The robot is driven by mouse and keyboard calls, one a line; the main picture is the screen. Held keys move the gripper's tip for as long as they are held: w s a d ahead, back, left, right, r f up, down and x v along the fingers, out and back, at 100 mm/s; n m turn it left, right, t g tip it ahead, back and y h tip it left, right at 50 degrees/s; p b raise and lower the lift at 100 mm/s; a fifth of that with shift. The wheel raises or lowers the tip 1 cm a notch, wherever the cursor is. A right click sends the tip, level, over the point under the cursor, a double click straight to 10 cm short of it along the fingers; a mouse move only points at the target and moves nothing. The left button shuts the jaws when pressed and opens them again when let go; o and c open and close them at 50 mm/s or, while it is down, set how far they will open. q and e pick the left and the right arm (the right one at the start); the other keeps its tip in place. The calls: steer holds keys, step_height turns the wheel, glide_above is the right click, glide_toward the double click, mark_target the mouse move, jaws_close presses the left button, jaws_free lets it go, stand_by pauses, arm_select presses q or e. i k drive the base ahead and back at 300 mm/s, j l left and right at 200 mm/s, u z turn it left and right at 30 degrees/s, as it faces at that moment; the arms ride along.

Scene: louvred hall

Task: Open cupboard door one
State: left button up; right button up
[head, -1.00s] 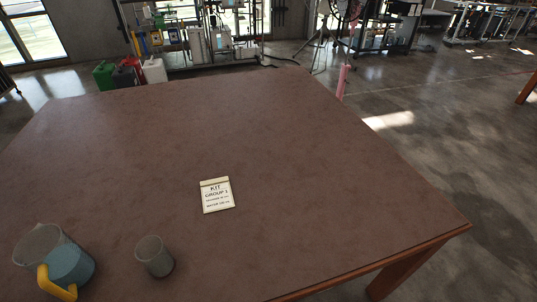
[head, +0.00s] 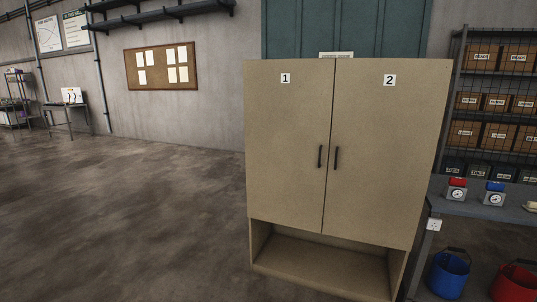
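A tan cupboard with two doors stands right of centre in the head view. Cupboard door one (head: 286,135), on the left, carries a white label with a 1 and is shut. Its dark vertical handle (head: 320,156) sits near its right edge. Cupboard door two (head: 388,150), on the right, carries a label with a 2 and is shut too, with its handle (head: 337,158) near the middle seam. An open shelf space (head: 320,262) lies below the doors. Neither of my grippers is in view.
Open concrete floor (head: 130,200) lies left of the cupboard. A grey bench (head: 487,207) with red and blue devices stands at the right, with a blue bucket (head: 449,276) and a red bucket (head: 515,284) below. A rack of boxes (head: 495,90) stands behind.

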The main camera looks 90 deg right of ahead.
mark_target(288, 103)
steer(key=z, duration=2.95)
